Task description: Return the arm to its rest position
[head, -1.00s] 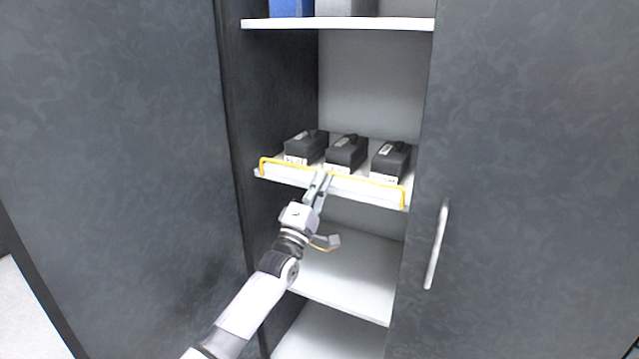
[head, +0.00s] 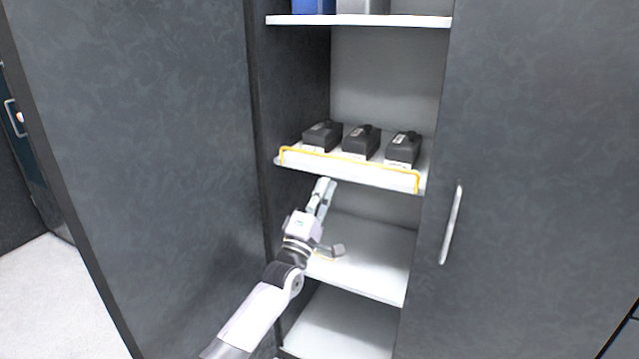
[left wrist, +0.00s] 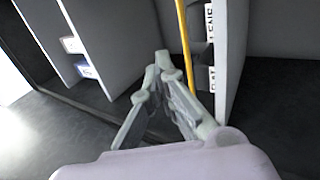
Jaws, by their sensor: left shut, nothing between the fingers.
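My left arm reaches in from the bottom of the head view. Its gripper (head: 325,184) is shut and empty, just below and in front of the shelf with the yellow rail (head: 350,161). In the left wrist view the two fingers (left wrist: 162,58) meet at their tips, with the yellow rail (left wrist: 184,45) close to their right. I cannot tell whether the fingers touch the rail. My right gripper is in neither view.
Three black cases (head: 361,141) with white labels stand behind the rail. A lower shelf (head: 370,255) is bare where visible. The cabinet's dark left side (head: 170,160) and right door with a silver handle (head: 452,224) flank the opening. Blue (head: 313,5) and grey items sit above.

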